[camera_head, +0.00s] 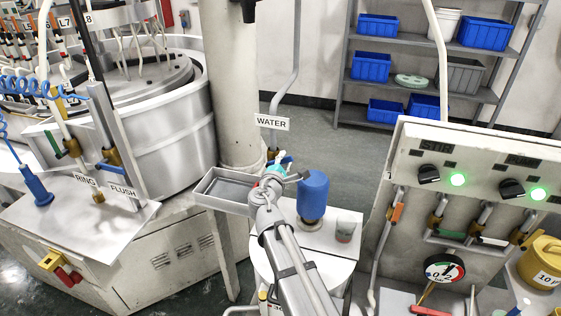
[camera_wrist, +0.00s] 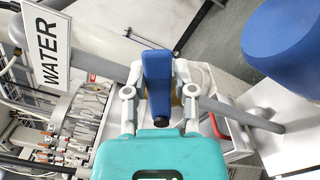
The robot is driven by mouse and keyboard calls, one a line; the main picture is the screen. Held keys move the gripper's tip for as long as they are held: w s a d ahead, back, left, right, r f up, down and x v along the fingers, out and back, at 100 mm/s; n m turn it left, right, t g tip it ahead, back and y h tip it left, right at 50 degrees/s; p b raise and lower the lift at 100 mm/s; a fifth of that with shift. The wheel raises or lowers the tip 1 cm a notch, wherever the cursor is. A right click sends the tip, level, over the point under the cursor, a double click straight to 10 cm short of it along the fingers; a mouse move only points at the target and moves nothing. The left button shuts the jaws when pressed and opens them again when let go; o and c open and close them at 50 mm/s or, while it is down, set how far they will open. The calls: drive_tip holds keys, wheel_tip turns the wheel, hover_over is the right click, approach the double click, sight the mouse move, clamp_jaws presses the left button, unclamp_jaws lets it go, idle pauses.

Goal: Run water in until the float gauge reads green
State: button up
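The WATER sign (camera_head: 272,122) hangs on a pipe by the pillar and also shows in the wrist view (camera_wrist: 46,53). Below it, my gripper (camera_head: 277,168) is at a valve with a blue lever (camera_wrist: 157,80). In the wrist view the lever stands between my two fingers (camera_wrist: 158,88); I cannot tell whether they press on it. A small clear cylinder with greenish and reddish marks (camera_head: 345,229) stands on a white tank top (camera_head: 322,239). It may be the float gauge; its reading is too small to tell. My arm hides part of the tank.
A blue bottle-shaped vessel (camera_head: 313,194) stands just right of my gripper. A grey tray (camera_head: 226,187) is on the left. A panel with green lamps (camera_head: 458,180) and a dial (camera_head: 445,269) stands at right. RING and FLUSH valves (camera_head: 110,158) are further left.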

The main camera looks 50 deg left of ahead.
drive_tip(key=shift+o, duration=1.6)
drive_tip(key=shift+s, duration=0.15)
drive_tip(key=v, duration=1.2)
